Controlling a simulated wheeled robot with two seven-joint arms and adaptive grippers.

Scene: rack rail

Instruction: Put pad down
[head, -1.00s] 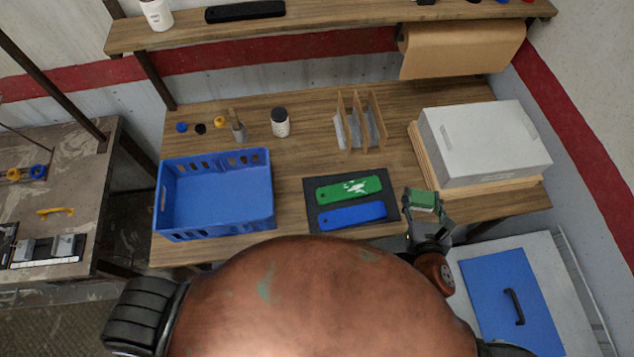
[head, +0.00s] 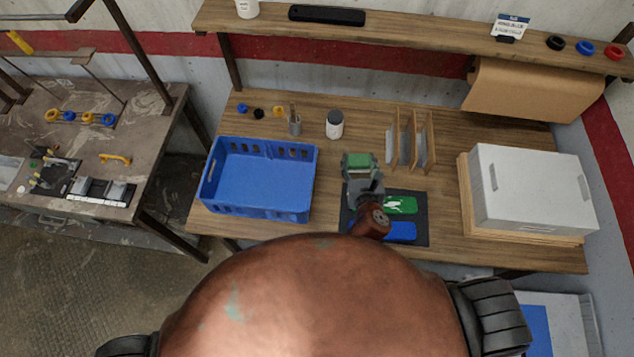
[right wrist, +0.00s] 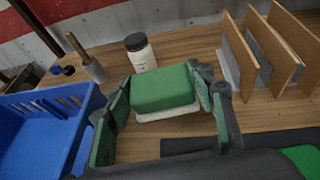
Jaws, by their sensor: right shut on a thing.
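The pad (right wrist: 165,88), a green block with a pale underside, is between the fingers of my right gripper (right wrist: 160,112), which is shut on it. In the head view the pad (head: 358,159) and right gripper (head: 362,172) are over the wooden bench, between the blue crate and the dividers, just behind the dark mat. I cannot tell how high the pad is above the bench. My left gripper is not in view.
The blue crate (head: 258,205) stands left. The dark mat (head: 421,229) bears a green tool (head: 400,205) and a blue tool (head: 402,232), partly hidden by my arm. A white bottle (head: 335,127), wooden dividers (head: 422,150) and a grey box (head: 525,190) stand around.

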